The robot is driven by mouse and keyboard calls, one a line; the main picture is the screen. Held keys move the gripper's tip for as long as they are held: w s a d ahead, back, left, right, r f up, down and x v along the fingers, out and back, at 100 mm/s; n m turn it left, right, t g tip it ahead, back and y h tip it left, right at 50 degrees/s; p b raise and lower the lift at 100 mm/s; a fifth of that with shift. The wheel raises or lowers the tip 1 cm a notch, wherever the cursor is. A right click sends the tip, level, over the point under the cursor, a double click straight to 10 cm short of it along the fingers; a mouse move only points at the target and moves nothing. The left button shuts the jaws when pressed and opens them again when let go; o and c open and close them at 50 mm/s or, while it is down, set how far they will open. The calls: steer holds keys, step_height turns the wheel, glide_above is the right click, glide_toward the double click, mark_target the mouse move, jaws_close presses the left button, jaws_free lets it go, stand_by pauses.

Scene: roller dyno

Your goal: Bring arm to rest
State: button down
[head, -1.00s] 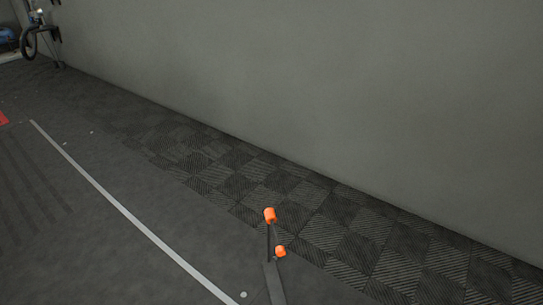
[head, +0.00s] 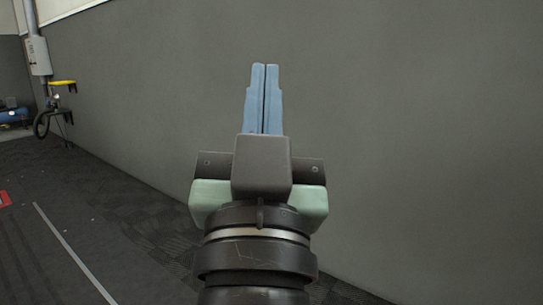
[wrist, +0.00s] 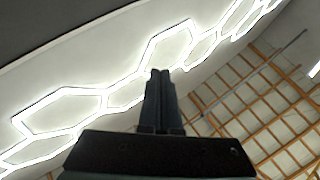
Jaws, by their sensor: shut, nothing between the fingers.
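My gripper (head: 264,68) stands upright in the middle of the head view, its two blue fingers closed together and pointing up. Nothing is held between them. The grey wall (head: 420,130) is behind it in the picture. In the wrist view my gripper (wrist: 160,73) shows dark and shut, pointing toward the ceiling.
A dark floor (head: 110,220) with a pale line (head: 75,253) lies at the lower left. A hose on a wall stand (head: 42,124), with a yellow part (head: 62,83), is far left. Lit hexagonal lamps (wrist: 62,112) and a wooden grid (wrist: 250,100) are overhead.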

steer(key=s+r+n+t+p, duration=0.15)
steer(key=s+r+p, duration=0.35)
steer(key=r, duration=0.6)
step_height(320, 180, up, 34)
steer(key=p, duration=3.3)
steer(key=shift+s+d+r+t+p, duration=0.25)
steer(key=shift+s+t+p, duration=0.05)
steer(key=shift+s+t, duration=0.15)
